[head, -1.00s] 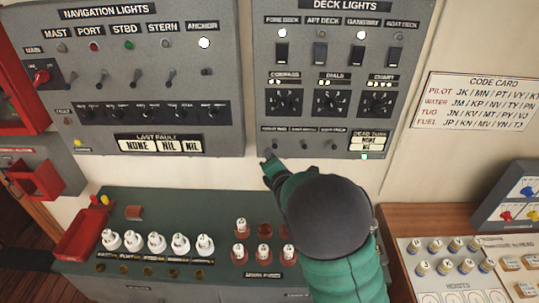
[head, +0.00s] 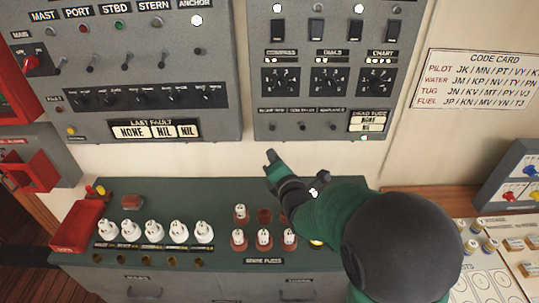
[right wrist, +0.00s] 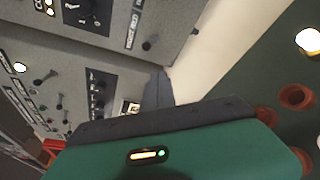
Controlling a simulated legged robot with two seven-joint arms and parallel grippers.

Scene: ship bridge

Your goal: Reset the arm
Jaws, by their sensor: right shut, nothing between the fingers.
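My right arm comes in from the lower right in the head view, green with a dark joint. Its gripper (head: 271,161) is shut and empty, in the air in front of the cream wall. It is just below the deck lights panel (head: 258,125) and above the green fuse counter (head: 226,192). In the right wrist view the shut fingers (right wrist: 158,88) point toward the lower edge of a grey panel, and they hold nothing. My left gripper is not in view.
The navigation lights panel (head: 200,70) hangs at the left. White fuses (head: 154,229) stand on the counter below, with a red tray (head: 78,228) at its left end. A code card (head: 478,80) is on the wall at the right. A sloped grey box (head: 512,178) stands at the far right.

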